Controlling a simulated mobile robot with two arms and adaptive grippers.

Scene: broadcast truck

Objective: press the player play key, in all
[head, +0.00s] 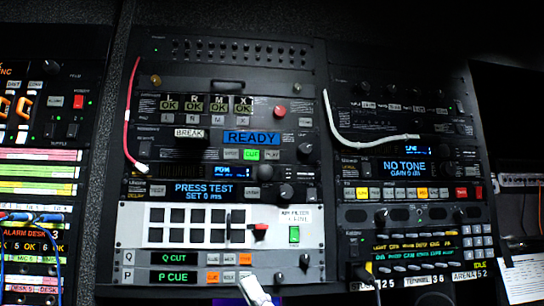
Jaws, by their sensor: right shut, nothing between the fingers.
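The player (200,152) is a dark rack unit in the middle rack, with a blue display (251,138) reading READY. Below the display is a row of three small keys: a pale one, a lit green one that appears to read CUE (252,155), and a pale one at the right that appears to be the play key (271,154). My right gripper (251,281) is pale and shut with nothing in it. It is at the bottom edge of the picture, well below the player, in front of the lowest panel of that rack. My left gripper is not in view.
A white panel with black square keys (158,213) and a red-handled lever (260,228) lies between gripper and player. Below it are Q CUT and P CUE rows (175,275). A red cable (128,120) and a white cable (350,138) hang in front of the racks.

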